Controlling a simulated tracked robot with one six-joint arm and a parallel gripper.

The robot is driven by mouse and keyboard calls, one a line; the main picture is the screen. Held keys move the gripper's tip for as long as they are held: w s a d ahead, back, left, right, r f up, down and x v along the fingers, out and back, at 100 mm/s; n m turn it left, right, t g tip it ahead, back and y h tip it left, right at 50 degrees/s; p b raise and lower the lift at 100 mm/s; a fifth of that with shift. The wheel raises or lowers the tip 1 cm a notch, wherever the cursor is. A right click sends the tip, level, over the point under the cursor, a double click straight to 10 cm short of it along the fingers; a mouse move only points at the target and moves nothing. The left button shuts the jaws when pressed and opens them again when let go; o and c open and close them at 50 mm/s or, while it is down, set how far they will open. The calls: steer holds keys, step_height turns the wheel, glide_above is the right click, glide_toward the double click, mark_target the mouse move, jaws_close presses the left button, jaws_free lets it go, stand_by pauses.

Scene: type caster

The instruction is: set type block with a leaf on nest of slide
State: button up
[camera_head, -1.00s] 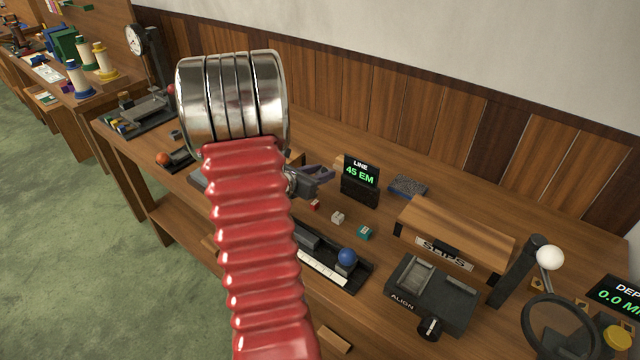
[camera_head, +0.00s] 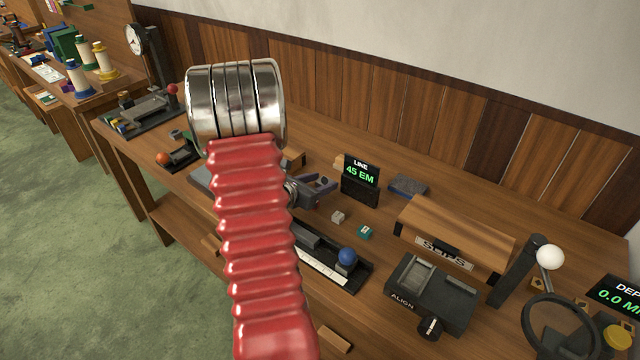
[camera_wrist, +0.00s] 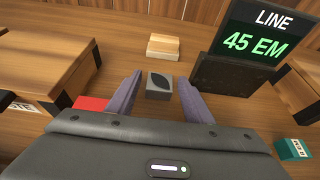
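The type block with a leaf (camera_wrist: 159,87) is a small grey cube with a dark leaf on its face, standing on the bench in the wrist view. My gripper (camera_wrist: 158,88) is open, with one purple-grey finger on each side of the block and gaps showing between. In the head view my gripper (camera_head: 322,183) is low over the bench, left of the LINE display. A dark track (camera_head: 335,268) with a blue ball knob (camera_head: 347,256) lies nearer the front, partly behind my red arm. I cannot tell its nest clearly.
A red block (camera_wrist: 91,103) sits beside the left finger. The LINE display (camera_head: 360,180) is close on the right. The ALIGN device (camera_head: 432,293) and SLIPS box (camera_head: 455,235) stand further right.

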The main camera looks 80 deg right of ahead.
stand_by(0.3)
steer(key=shift+w+a+r, duration=0.1)
steer(key=shift+a+r, duration=0.05)
steer(key=v, duration=1.1)
steer(key=shift+w+a+r, duration=0.1)
steer(key=shift+a+r, duration=0.15)
steer(key=shift+a, duration=0.05)
stand_by(0.3)
steer(key=shift+r, duration=0.1)
steer(key=w+a+r+m+t+y, duration=0.3)
steer(key=w+a+r+m+y, duration=0.1)
steer(key=a, duration=1.2)
steer(key=w+a+r+m+t+y, duration=0.4)
steer(key=a+r+m, duration=0.1)
steer(key=a, duration=1.2)
steer(key=w+a+r+m+t+y, duration=0.4)
steer(key=a+r, duration=0.1)
steer(key=a, duration=1.2)
steer(key=shift+a+r+y, duration=0.1)
steer(key=shift+r+y, duration=0.1)
steer(key=shift+y, duration=0.1)
steer(key=shift+o, duration=0.5)
